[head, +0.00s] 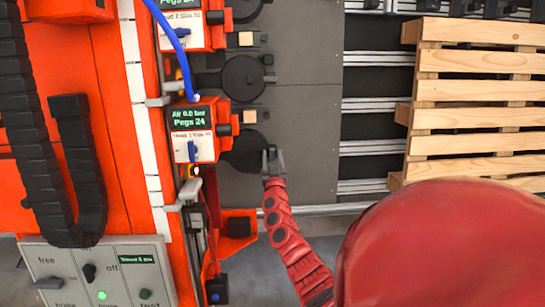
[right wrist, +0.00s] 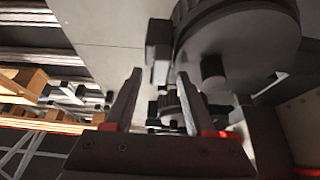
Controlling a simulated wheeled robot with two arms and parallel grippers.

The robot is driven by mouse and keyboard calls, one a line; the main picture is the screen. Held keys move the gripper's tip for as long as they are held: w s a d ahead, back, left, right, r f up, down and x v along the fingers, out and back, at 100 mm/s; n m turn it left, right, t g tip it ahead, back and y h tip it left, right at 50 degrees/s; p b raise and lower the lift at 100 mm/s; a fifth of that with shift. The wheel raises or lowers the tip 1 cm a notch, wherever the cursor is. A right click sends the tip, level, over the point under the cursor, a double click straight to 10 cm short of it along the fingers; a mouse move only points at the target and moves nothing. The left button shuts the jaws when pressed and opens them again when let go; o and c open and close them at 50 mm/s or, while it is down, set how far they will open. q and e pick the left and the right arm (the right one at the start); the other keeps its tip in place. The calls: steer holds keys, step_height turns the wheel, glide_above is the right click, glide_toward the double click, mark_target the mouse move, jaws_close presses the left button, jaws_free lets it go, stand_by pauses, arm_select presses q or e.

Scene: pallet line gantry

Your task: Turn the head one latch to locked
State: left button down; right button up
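The head one unit (head: 200,125) is an orange box with a screen reading "Air 0.0 bar, Pegs 24". On its white plate, lettered too small to read surely, a blue latch handle (head: 193,151) stands roughly upright in the picture. Whether it is at locked cannot be read. My right gripper (head: 271,158) is to the right of the unit, apart from the latch, beside a dark round disc (head: 246,152). In the right wrist view its two fingers (right wrist: 155,98) are spread with nothing between them. My left gripper is not in view.
A second similar unit (head: 190,25) with a blue hose (head: 172,38) sits above. A wooden pallet (head: 480,100) lies on rails at the right. A control panel (head: 100,275) is at the lower left. A large dark round part (right wrist: 240,40) is close in the wrist view.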

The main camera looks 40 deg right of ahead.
jaws_close()
